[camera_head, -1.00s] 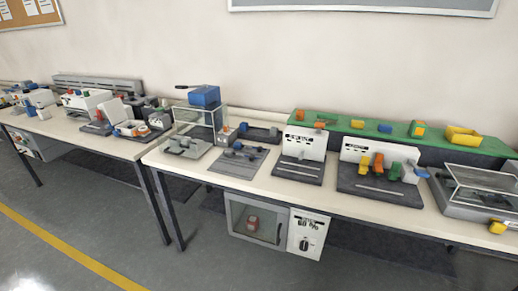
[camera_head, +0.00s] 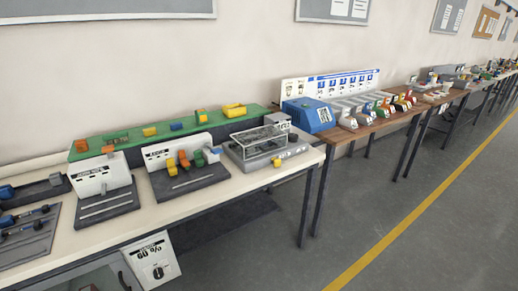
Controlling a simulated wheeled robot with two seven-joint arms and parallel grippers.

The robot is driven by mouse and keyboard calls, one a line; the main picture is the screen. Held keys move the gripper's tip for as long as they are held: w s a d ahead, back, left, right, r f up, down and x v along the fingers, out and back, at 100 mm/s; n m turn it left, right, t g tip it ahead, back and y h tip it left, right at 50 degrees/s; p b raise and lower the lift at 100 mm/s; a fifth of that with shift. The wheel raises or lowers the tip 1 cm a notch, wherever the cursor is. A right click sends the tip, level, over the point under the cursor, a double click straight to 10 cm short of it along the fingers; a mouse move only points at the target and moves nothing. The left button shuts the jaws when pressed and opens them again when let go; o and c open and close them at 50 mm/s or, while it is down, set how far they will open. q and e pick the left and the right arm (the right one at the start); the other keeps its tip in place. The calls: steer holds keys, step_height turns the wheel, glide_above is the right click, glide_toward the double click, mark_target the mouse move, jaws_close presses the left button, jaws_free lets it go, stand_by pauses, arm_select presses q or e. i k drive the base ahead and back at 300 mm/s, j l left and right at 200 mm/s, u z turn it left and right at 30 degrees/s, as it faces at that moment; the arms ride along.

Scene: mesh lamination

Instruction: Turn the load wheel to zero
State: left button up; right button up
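No load wheel can be made out with certainty. On the bench stand a white upright panel unit (camera_head: 97,172) and a second panel unit (camera_head: 156,154) with orange, yellow, green and blue parts in front. A grey machine with a clear cover (camera_head: 262,143) and a yellow knob (camera_head: 277,162) stands at the bench's right end. Neither of my grippers is in view.
The pale bench (camera_head: 215,192) ends near the middle. A brown table (camera_head: 372,124) with a blue machine (camera_head: 308,115) and several coloured pieces follows to the right. A green shelf (camera_head: 165,133) runs behind the panel units. The grey floor (camera_head: 430,240) with a yellow line is clear.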

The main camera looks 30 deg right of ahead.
mark_target(292, 138)
steer(key=z, duration=1.35)
